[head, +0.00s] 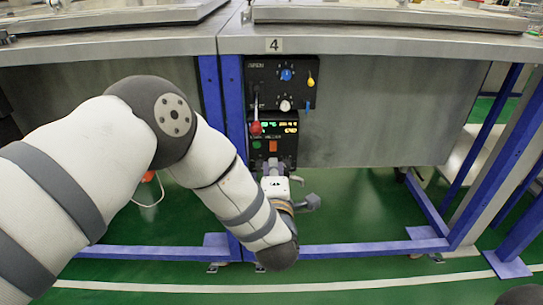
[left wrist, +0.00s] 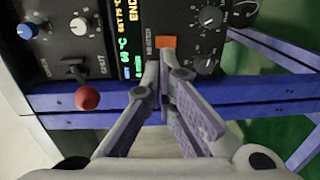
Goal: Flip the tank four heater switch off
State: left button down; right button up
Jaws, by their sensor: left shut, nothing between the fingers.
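The tank marked 4 (head: 275,45) has a black control panel (head: 261,98) on its front, beside the blue frame post. An orange-red rocker switch (head: 272,146), which I take for the heater switch, sits low on the panel. It also shows in the left wrist view (left wrist: 166,41), just beyond the fingertips. My left gripper (head: 273,167) is just below the switch in the head view. In the left wrist view its fingers (left wrist: 160,65) are shut and empty, pointing at the switch; I cannot tell whether they touch it. My right gripper is not in view.
A red-ball lever (head: 256,127), a blue knob (head: 286,74), a white knob (head: 285,105) and a yellow lever (head: 310,79) sit higher on the panel. A lit display (left wrist: 124,58) is close to the fingers. Blue frame legs (head: 425,205) stand at right.

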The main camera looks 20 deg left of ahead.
pick_arm(q)
jog(key=shift+f+v, duration=0.15)
jog(key=shift+v, duration=1.25)
jog(key=shift+f+v, duration=0.15)
jog(key=shift+v, duration=1.3)
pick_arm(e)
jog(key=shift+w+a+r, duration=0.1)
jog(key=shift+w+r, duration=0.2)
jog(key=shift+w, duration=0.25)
